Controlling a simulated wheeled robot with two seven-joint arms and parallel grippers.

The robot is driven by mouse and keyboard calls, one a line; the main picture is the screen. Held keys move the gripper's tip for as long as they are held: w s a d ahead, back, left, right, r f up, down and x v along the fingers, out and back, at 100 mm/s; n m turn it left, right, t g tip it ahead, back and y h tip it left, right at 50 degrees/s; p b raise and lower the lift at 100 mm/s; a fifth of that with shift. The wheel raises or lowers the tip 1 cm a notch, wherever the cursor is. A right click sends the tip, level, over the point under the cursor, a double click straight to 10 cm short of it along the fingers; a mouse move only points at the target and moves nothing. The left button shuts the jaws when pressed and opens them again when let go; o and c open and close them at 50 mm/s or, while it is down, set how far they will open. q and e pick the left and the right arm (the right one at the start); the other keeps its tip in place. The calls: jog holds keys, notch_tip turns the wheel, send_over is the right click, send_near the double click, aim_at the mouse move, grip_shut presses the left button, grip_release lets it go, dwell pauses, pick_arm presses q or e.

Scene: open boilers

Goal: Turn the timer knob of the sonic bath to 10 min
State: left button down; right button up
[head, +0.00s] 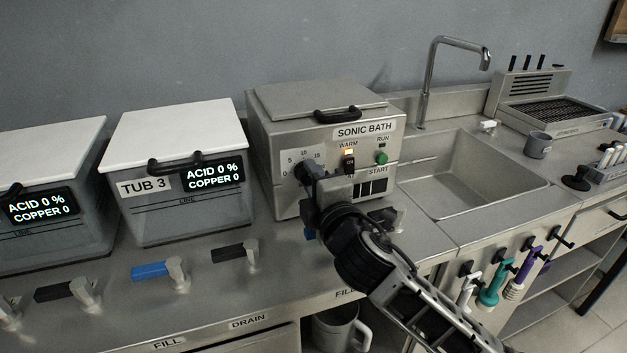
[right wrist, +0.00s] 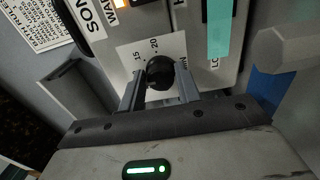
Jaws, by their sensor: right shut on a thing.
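The sonic bath (head: 275,125) is a grey metal box with a lidded top, standing at the back of the counter. Its timer dial plate (head: 291,158) shows marks 0, 5, 10 and 15 on the left of the front. The black timer knob (right wrist: 160,72) shows in the right wrist view, with marks 15 and 20 beside it. My right gripper (right wrist: 160,88) is shut on the knob, one finger on each side. In the head view my right gripper (head: 304,174) hides the knob, and I cannot read its pointer. My left gripper is not in view.
TUB 3 (head: 185,215) stands to the left, a sink (head: 470,185) to the right. Valve handles (head: 235,251) line the counter's front.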

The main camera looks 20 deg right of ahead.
jog(key=o, duration=0.9)
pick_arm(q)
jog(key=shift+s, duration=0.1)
pick_arm(e)
jog(key=shift+o, duration=0.3)
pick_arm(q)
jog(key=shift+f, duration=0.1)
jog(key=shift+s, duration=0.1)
pick_arm(e)
jog(key=shift+s, duration=0.1)
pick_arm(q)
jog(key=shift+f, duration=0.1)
pick_arm(e)
jog(key=s, duration=1.5)
jog(key=shift+s+d, duration=0.3)
jog(key=shift+s, duration=0.1)
